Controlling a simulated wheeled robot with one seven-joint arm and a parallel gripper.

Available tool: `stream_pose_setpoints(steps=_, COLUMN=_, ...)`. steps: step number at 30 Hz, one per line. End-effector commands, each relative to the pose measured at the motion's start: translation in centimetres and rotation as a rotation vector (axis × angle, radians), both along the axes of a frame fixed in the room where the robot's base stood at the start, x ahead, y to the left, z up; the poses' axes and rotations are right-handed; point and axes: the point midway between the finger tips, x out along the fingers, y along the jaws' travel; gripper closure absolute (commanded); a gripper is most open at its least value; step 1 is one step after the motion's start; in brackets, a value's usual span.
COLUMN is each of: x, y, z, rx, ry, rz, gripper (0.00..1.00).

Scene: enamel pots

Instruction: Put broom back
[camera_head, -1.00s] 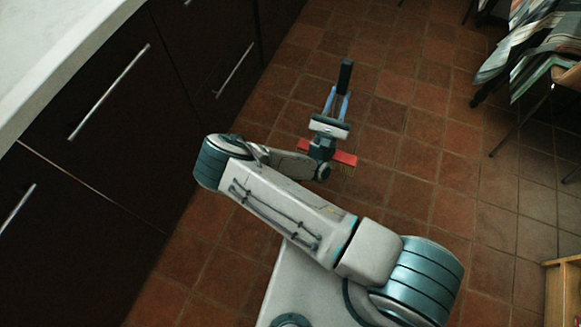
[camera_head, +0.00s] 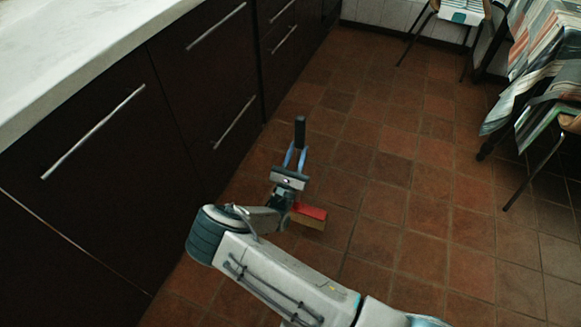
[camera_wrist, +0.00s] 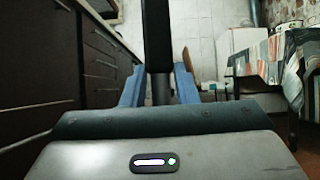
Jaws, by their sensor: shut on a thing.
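The broom has a black handle (camera_head: 300,132) and a red head (camera_head: 308,211) with pale yellowish bristles below. My gripper (camera_head: 295,157) is shut on the handle, with its blue fingers on either side. The handle top sticks out beyond the fingers, and the red head shows below and to the right of my wrist, partly hidden by it. In the wrist view the dark handle (camera_wrist: 156,35) stands upright between the fingers of my gripper (camera_wrist: 159,85). I cannot tell whether the bristles touch the floor.
Dark cabinets (camera_head: 110,175) with long metal handles and a pale countertop (camera_head: 70,60) run close along the left. A table with a striped cloth (camera_head: 535,60) and chairs stand at the right. The tiled floor (camera_head: 400,190) between is open. A white appliance (camera_wrist: 238,55) stands at the far end.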

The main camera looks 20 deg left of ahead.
Motion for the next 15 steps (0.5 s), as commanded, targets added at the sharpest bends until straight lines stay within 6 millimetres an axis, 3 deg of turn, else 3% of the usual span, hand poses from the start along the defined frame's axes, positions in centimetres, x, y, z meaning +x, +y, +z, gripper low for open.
stream_pose_setpoints(steps=1, x=0.3, y=0.8, z=-0.9, rx=0.004, ry=-0.003, rz=0.001, gripper=1.0)
stream_pose_setpoints(steps=6, x=0.9, y=2.4, z=-1.6, rx=0.001, ry=-0.003, rz=0.001, gripper=1.0)
stream_pose_setpoints(steps=11, x=1.0, y=2.6, z=-2.4, rx=-0.001, ry=-0.002, rz=-0.001, gripper=1.0)
stream_pose_setpoints(steps=15, x=1.0, y=2.5, z=-4.6, rx=0.0, ry=-0.002, rz=-0.001, gripper=1.0)
